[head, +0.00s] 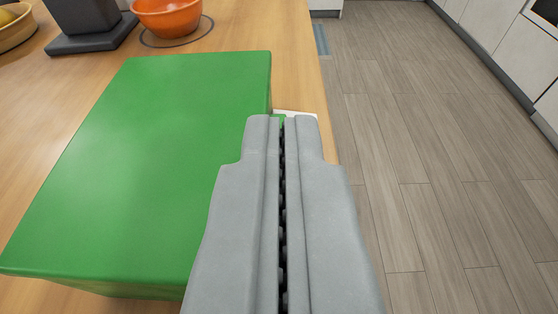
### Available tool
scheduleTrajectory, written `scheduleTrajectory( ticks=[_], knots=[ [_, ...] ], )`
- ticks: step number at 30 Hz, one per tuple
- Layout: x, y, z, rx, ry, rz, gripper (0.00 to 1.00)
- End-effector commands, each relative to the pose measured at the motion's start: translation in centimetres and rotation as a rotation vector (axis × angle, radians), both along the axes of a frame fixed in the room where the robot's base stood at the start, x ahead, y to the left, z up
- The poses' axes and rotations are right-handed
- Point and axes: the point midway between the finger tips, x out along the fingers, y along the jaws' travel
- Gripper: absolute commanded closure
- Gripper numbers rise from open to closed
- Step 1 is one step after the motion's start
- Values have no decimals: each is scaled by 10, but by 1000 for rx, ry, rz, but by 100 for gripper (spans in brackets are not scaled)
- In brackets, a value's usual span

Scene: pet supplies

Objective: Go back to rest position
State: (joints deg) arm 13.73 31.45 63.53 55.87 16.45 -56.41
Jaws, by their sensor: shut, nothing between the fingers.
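My gripper (282,118) is shut, its two grey fingers side by side with only a thin dark seam between them. It points away from me, over the right edge of the wooden table (304,60). A large green box (150,150) lies on the table just left of my gripper. The fingers cover part of the box's right side in the picture, and I cannot tell whether they touch it. A small white piece (298,113) shows just behind the fingertips, mostly hidden.
An orange bowl (168,17) stands on a dark ring at the back. A dark grey object (88,38) and a wooden bowl (14,30) stand further left. Open wooden floor (420,150) lies to the right, with white cabinets (500,40) beyond.

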Motion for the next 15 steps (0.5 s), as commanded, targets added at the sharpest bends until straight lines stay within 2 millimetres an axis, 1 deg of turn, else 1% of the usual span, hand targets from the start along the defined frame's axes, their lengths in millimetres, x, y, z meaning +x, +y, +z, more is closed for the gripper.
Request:
scheduleTrajectory(
  ticks=[1, 6, 15],
  knots=[
    [-7, 0, 2, 2, 0, -1, 100],
    [-22, 0, 6, 1, 0, -1, 100],
    [-31, 1, 9, 1, -1, -1, 100]
  ],
)
